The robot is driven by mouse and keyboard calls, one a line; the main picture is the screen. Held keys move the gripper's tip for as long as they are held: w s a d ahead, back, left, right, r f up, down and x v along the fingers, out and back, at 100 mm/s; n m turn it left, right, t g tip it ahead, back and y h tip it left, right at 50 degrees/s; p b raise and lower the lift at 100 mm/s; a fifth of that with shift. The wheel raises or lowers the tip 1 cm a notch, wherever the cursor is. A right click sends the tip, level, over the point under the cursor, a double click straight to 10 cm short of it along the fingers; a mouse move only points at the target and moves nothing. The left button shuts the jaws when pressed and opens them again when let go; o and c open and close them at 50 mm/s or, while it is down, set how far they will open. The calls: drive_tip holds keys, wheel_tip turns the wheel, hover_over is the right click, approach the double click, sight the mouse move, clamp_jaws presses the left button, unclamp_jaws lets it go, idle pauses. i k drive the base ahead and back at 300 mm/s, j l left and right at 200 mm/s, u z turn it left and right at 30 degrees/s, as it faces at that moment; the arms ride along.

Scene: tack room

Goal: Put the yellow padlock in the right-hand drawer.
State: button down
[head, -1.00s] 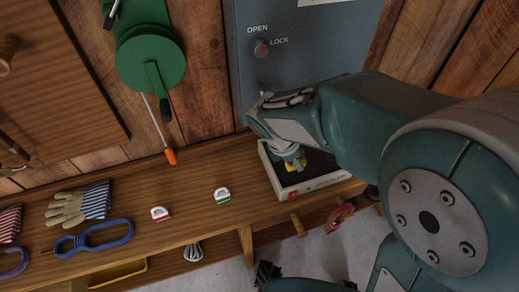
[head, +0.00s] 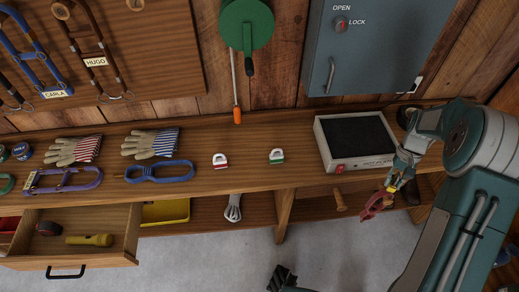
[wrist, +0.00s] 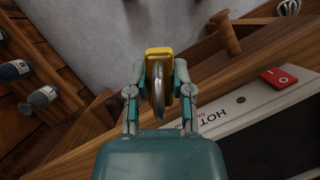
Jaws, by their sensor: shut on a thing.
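My gripper (head: 394,184) is shut on the yellow padlock (wrist: 158,53), whose grey shackle points back between the fingers in the wrist view. In the head view the padlock (head: 391,189) is a small yellow spot at the gripper tip, in front of the hot plate's right corner and clear of it. An open wooden drawer (head: 124,228) with a black handle is at the lower left, far from my gripper. It holds a yellow torch (head: 89,240) and a dark round roll (head: 48,229). Whether it is the right-hand drawer I cannot tell; no other drawer shows clearly.
The hot plate (head: 319,133) stands on the bench (head: 205,185). A yellow tray (head: 165,212) sits on the lower shelf. A grey cabinet (head: 365,50) hangs behind.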

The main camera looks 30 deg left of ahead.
sight(99, 229)
drive_tip(key=k+j+u, duration=0.15)
drive_tip(key=k+u, duration=0.2)
drive_tip(key=k, duration=0.3)
drive_tip(key=j+u, duration=0.1)
drive_tip(key=u, duration=0.35)
drive_tip(key=j+u, duration=0.1)
drive_tip(key=u, duration=0.75)
drive_tip(key=i+j, duration=0.05)
